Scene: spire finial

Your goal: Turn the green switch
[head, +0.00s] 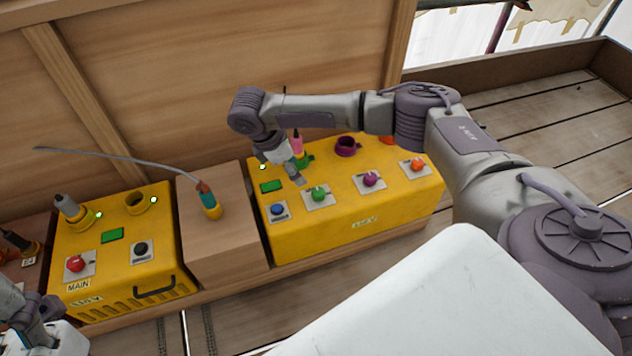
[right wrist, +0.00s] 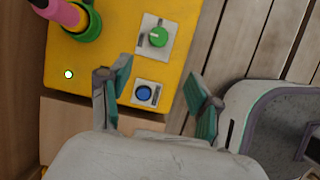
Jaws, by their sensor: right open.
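The green switch (head: 319,193) is a round knob on a white plate on top of the right yellow box (head: 350,215). In the right wrist view the green switch (right wrist: 158,37) sits beyond the fingertips, and the blue knob (right wrist: 143,93) lies between the fingers. My right gripper (head: 294,178) is open and empty above the box, just left of the green switch; its spread fingers (right wrist: 160,80) show in the right wrist view. Part of my left arm (head: 32,312) shows in the bottom left corner; its finger state is unclear.
Purple (head: 371,180) and orange (head: 417,165) knobs sit right of the green one. A pink-topped plug in a green ring (right wrist: 85,22) and a purple ring (head: 347,146) stand behind. A wooden block with a cabled plug (head: 209,200) and another yellow box (head: 100,255) are left.

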